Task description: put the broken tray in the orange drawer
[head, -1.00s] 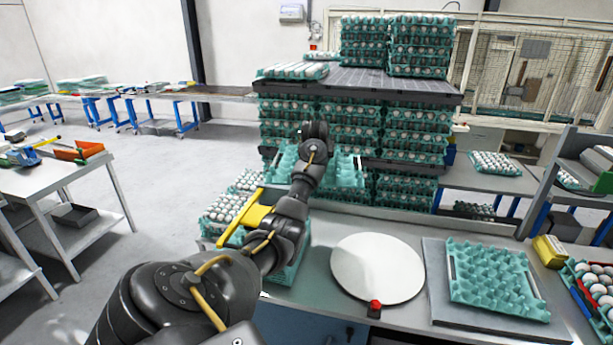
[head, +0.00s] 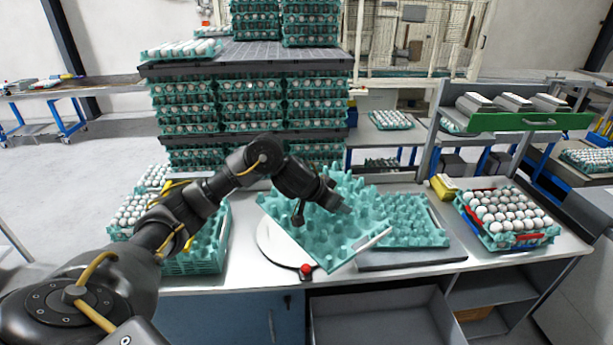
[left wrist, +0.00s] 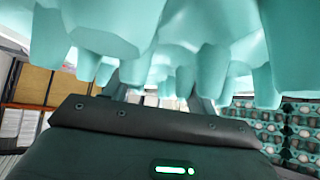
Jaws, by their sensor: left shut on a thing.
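A teal egg tray (head: 330,238), empty and tilted, hangs in the air above the workbench; I cannot see clearly where it is broken. My left gripper (head: 338,203) is shut on it from above. In the left wrist view the underside cups of the tray (left wrist: 110,35) fill the top, and the fingertips are mostly hidden behind it. No plainly orange drawer shows; an open grey drawer (head: 385,322) is under the bench front. My right gripper is out of view.
A second empty teal tray (head: 410,218) lies on a grey plate right of the held one. A white round plate (head: 268,240) and red button (head: 305,270) are beneath and beside it. A full egg tray (head: 507,222) stands at right. Stacked egg trays (head: 235,105) rise behind.

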